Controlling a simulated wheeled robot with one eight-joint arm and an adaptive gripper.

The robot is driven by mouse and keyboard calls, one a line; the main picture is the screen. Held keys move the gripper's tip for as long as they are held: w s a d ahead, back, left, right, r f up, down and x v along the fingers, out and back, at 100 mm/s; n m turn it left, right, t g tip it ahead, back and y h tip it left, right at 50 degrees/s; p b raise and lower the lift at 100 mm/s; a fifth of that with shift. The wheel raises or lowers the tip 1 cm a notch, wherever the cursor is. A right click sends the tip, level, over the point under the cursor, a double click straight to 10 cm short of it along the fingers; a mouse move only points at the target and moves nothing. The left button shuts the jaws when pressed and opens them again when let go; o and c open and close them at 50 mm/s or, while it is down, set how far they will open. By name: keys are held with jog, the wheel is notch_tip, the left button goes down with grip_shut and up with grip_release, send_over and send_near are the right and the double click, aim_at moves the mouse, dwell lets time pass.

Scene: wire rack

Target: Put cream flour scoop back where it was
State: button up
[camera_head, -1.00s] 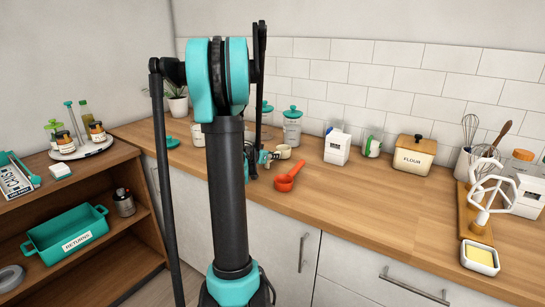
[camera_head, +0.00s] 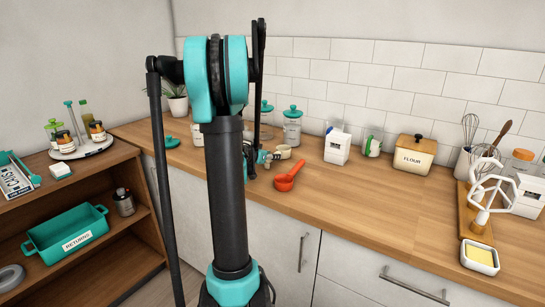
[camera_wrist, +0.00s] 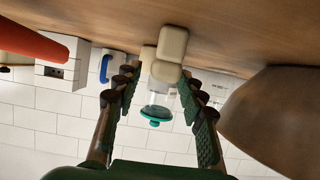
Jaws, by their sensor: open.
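The cream flour scoop (camera_head: 283,152) lies on the wooden counter, just right of my gripper (camera_head: 264,157), which my arm partly hides. In the wrist view the cream scoop (camera_wrist: 171,48) is ahead of the open fingers of my gripper (camera_wrist: 158,78), around the gap between the fingertips. I cannot tell whether its near end is between them. No finger is seen closed on it. An orange-red scoop (camera_head: 287,181) lies on the counter in front of it.
A glass jar with a teal lid (camera_head: 292,125) stands behind the cream scoop. A white carton (camera_head: 337,149) and a flour bin (camera_head: 414,157) stand to the right. A large rounded brown object (camera_wrist: 275,112) is close at the right of the wrist view. The front middle counter is clear.

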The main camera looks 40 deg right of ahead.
jog(key=v, duration=1.1)
jog(key=shift+s+a, duration=0.1)
jog(key=s+a+f+n+y, duration=0.4)
jog(key=s+a+f+n, duration=0.1)
jog(key=a, duration=0.7)
jog(key=s+a+f+n+y, duration=0.4)
jog(key=a+f+n, duration=0.1)
jog(key=a, duration=0.8)
jog(key=s+a+f+n+y, duration=0.4)
jog(key=s+a+f, duration=0.1)
jog(key=a, duration=0.7)
jog(key=shift+s+a+f+n+t+y, duration=0.3)
jog(key=shift+a+f+n+y, duration=0.1)
jog(key=shift+f, duration=0.35)
